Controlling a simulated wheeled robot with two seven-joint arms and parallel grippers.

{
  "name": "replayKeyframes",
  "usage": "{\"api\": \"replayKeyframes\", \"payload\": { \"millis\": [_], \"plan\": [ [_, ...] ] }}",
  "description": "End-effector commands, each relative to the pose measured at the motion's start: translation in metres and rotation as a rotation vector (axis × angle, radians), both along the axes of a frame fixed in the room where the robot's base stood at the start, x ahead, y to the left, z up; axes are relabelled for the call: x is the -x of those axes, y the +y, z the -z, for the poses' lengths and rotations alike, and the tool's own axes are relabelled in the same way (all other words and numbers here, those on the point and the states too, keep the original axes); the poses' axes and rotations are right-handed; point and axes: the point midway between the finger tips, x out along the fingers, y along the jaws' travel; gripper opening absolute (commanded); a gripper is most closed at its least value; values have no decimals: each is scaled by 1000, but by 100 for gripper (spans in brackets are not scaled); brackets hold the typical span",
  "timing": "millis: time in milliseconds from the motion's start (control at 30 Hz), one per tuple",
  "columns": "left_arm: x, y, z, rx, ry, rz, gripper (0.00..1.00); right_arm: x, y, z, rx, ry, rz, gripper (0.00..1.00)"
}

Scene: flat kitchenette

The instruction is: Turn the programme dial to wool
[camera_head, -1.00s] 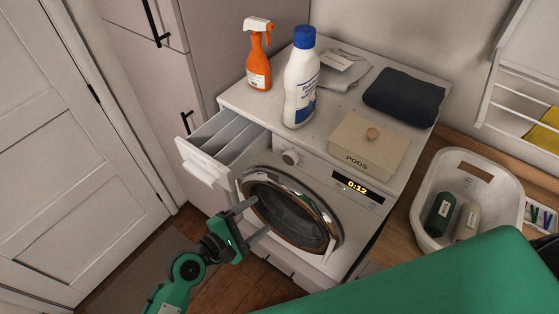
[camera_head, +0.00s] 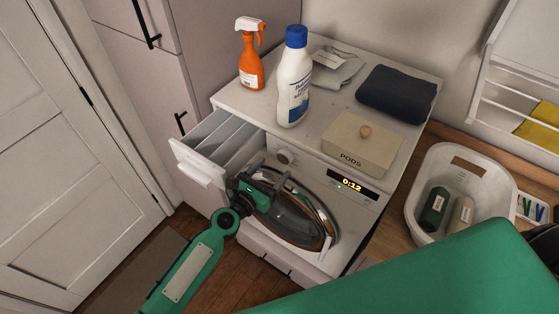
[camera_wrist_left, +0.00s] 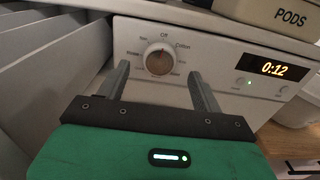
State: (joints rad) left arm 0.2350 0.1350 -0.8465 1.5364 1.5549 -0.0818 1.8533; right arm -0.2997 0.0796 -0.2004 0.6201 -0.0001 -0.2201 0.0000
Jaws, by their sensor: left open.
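The programme dial (camera_head: 285,157) is a round white knob on the washing machine's front panel, right of the open detergent drawer (camera_head: 200,172). In the left wrist view the dial (camera_wrist_left: 159,61) shows with small labels around it; "Off" is above and "Cotton" at upper right. The other labels are too blurred to read surely, as is the dial's setting. My left gripper (camera_head: 269,177) is open and empty, just in front of and below the dial. In the wrist view its fingers (camera_wrist_left: 157,80) point towards the dial, one to each side, apart from it. My right gripper is out of view.
The open drawer juts out beside my left gripper. The display (camera_head: 351,185) reads 0:12. On top stand a spray bottle (camera_head: 250,65), a detergent bottle (camera_head: 293,85), a pods box (camera_head: 361,145) and folded cloths (camera_head: 397,92). A white basket (camera_head: 415,190) stands at right.

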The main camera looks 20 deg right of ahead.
Motion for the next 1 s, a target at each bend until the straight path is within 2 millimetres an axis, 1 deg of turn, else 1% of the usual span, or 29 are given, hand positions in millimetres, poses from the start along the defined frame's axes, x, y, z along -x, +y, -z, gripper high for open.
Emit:
{"api": "replayKeyframes", "payload": {
  "millis": [33,100,233,400,633,667,700,867,900,1000],
  "plan": [
    [-7,-8,1,0,-1,0,67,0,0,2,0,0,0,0],
    [-13,-17,0,0,-2,1,67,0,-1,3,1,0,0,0],
    [-22,-29,1,-1,-2,1,67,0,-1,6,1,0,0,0],
    [-27,-34,1,-2,-1,1,67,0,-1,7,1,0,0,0],
    [-27,-35,0,-2,-1,1,67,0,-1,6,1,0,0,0],
    [-27,-35,0,-2,-1,1,65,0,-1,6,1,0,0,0],
    [-27,-35,0,-2,-1,1,57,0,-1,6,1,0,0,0],
    [-27,-35,0,-2,-1,1,26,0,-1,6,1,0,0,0],
    [-27,-35,0,-2,-1,1,23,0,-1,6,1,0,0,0],
    [-27,-35,1,-3,-3,1,23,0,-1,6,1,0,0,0]
  ]
}}
